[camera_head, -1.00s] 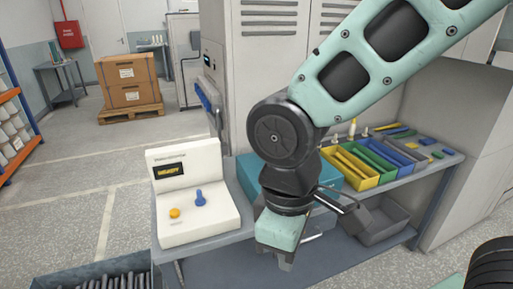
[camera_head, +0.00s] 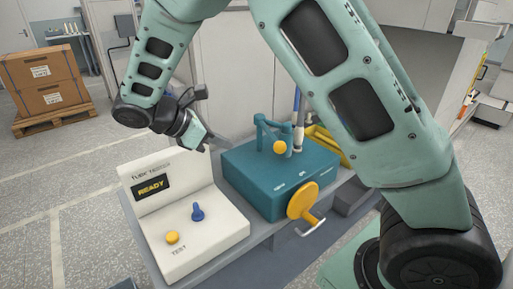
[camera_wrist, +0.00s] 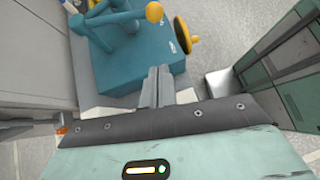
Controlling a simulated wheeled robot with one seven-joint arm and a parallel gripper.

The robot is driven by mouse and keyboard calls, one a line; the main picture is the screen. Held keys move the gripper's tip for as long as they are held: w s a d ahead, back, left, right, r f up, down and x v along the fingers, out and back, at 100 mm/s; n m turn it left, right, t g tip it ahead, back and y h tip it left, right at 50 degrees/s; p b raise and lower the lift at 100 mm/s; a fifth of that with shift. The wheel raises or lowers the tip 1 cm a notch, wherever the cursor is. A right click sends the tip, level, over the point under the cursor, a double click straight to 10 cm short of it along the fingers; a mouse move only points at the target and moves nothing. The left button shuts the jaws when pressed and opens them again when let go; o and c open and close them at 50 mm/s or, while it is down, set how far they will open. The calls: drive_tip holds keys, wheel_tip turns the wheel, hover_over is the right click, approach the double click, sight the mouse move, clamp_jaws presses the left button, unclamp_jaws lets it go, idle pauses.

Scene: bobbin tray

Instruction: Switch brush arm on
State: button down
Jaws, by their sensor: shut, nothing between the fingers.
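A teal machine box (camera_head: 250,180) stands on the bench right of the white tester. On top is a teal arm frame (camera_head: 262,130) with a yellow ball knob (camera_head: 279,147). A yellow handwheel (camera_head: 303,201) with a pale crank is on its front. The box (camera_wrist: 115,60), knob (camera_wrist: 154,12) and handwheel (camera_wrist: 180,48) also show in the wrist view. My gripper (camera_head: 205,143) is shut and empty, above and behind the tester, left of the box. Its fingers (camera_wrist: 157,84) point toward the box in the wrist view. Small labels on the box are unreadable.
A yellow bin (camera_head: 325,145) is partly hidden behind my arm. A grey cabinet stands behind the bench. Boxes on a pallet stand far left.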

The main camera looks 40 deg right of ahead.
drive_tip(key=d+r+p+x, duration=0.2)
drive_tip(key=p+x, duration=0.1)
drive_tip(key=x, duration=0.9)
drive_tip(key=shift+s+d, duration=0.15)
drive_tip(key=shift+s, duration=0.1)
drive_tip(key=shift+d, duration=0.15)
